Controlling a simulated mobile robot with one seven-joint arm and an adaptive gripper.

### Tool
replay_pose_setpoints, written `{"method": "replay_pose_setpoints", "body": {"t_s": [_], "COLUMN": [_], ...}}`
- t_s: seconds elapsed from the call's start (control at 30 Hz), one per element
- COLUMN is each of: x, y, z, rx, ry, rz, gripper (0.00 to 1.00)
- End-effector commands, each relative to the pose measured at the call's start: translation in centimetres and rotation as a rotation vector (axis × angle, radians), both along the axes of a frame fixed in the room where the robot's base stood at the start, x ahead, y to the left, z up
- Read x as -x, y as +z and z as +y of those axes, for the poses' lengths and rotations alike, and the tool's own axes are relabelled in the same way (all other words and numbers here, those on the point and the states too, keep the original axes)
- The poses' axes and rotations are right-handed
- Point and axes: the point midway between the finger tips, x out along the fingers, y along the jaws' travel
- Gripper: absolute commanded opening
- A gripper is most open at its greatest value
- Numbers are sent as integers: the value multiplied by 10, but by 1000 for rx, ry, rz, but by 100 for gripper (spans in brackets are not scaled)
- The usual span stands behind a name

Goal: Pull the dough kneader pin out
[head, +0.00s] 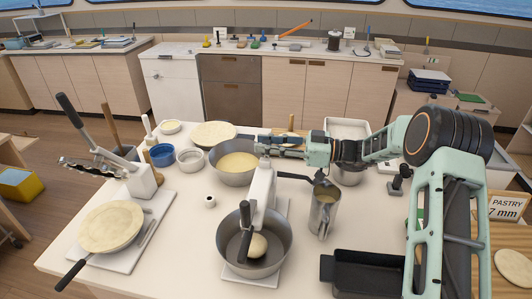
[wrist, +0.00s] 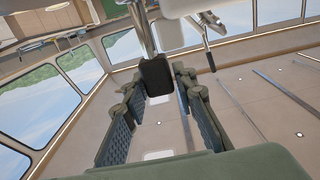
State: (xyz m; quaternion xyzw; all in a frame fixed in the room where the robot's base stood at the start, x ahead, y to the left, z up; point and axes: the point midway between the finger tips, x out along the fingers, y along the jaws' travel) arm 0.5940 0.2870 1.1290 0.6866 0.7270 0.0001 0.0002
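The dough kneader (head: 262,188) is a white upright machine in the middle of the table. Its metal bowl (head: 284,246) holds a pale dough ball (head: 257,246). My gripper (head: 260,143) is level beside the kneader's top, fingers pointing left. In the wrist view a black knob (wrist: 157,74) on a metal rod, which looks like the kneader pin, lies between the tips of my gripper (wrist: 163,82). The fingers stand apart on either side of it, and I cannot tell whether either touches it. In the head view the fingers and kneader top hide the pin.
A steel jug (head: 323,208) stands right of the kneader, and a black tray (head: 368,272) sits at front right. A bowl of yellow batter (head: 237,164) is behind. A press with flat dough (head: 110,226) is at left. Bare tabletop (head: 190,235) lies between press and kneader.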

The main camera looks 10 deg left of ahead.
Motion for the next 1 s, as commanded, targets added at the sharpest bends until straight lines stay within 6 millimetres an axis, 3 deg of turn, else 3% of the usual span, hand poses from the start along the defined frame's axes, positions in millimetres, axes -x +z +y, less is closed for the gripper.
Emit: {"method": "replay_pose_setpoints", "body": {"t_s": [0.2,1.0], "x": [0,0], "y": [0,6], "z": [0,0], "rx": [0,0], "ry": [0,0], "rz": [0,-1], "gripper": [0,0]}}
